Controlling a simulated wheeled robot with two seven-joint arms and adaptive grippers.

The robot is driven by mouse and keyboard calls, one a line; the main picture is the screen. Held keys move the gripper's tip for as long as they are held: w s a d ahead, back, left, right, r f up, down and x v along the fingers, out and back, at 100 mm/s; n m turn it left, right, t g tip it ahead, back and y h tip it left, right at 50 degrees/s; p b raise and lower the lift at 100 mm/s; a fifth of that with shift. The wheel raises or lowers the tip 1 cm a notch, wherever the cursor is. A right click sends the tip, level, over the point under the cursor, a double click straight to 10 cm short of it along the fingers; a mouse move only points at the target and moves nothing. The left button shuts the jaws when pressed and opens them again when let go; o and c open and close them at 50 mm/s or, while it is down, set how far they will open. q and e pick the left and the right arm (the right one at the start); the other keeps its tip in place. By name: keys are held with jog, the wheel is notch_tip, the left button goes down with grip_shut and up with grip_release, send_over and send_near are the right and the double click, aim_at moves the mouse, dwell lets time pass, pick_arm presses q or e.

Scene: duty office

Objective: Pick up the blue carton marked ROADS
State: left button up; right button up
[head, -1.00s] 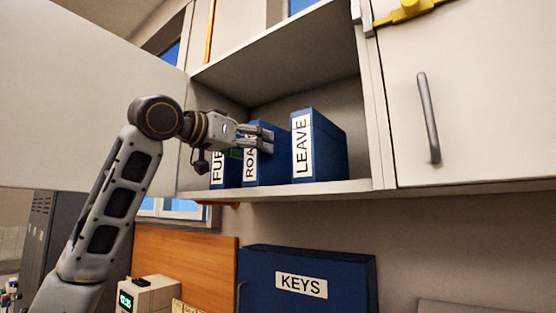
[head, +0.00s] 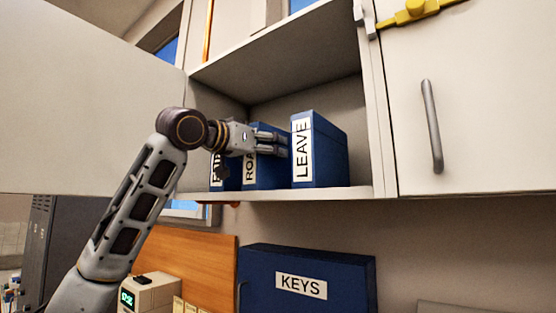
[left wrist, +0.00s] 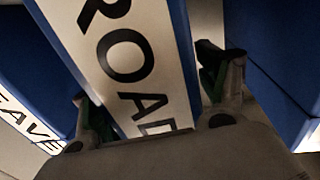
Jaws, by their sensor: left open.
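The blue carton marked ROADS (head: 267,178) stands upright on the cupboard shelf, between two other cartons. My left gripper (head: 281,145) is in front of its upper part and hides some of its label. In the left wrist view, the white ROADS label (left wrist: 140,60) fills the middle, between the two open fingers (left wrist: 148,88). One finger is in the gap on each side of the carton; I cannot tell whether either touches it. My right gripper is not in view.
The LEAVE carton (head: 331,155) stands close on the right, and another blue carton (head: 232,178), its label partly hidden, on the left. An open cupboard door (head: 80,100) is at left, a closed door (head: 480,100) at right. A blue KEYS box (head: 350,275) is below.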

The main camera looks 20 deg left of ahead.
pick_arm(q)
jog(key=shift+w, duration=0.1)
dwell(0.4)
jog(key=c, duration=1.4)
jog(key=shift+c, duration=0.2)
jog(key=shift+r, duration=0.15)
jog(key=shift+r, duration=4.85)
